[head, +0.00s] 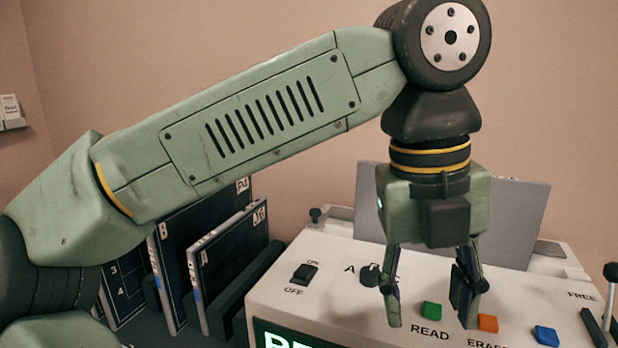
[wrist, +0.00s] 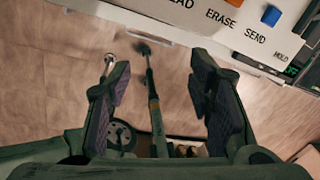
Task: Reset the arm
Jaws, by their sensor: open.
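My arm reaches from the left across the head view, bent at a dark joint at the top right. My gripper (head: 430,305) hangs down from it in front of the white console (head: 330,255), with its two fingers apart and nothing between them. In the wrist view the open fingers of my gripper (wrist: 160,75) point up the picture over the brown floor. In the head view the fingertips overlap the console's front near a green button (head: 431,310) and an orange button (head: 487,323). I cannot tell whether they touch it.
The console also has an ON/OFF switch (head: 305,272), a blue button (head: 546,335) and a lever (head: 610,290) at the right. Dark labelled panels (head: 235,262) stand in a rack left of it. A grey panel (head: 520,215) rises behind it. Brown floor (wrist: 60,60) shows below the gripper.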

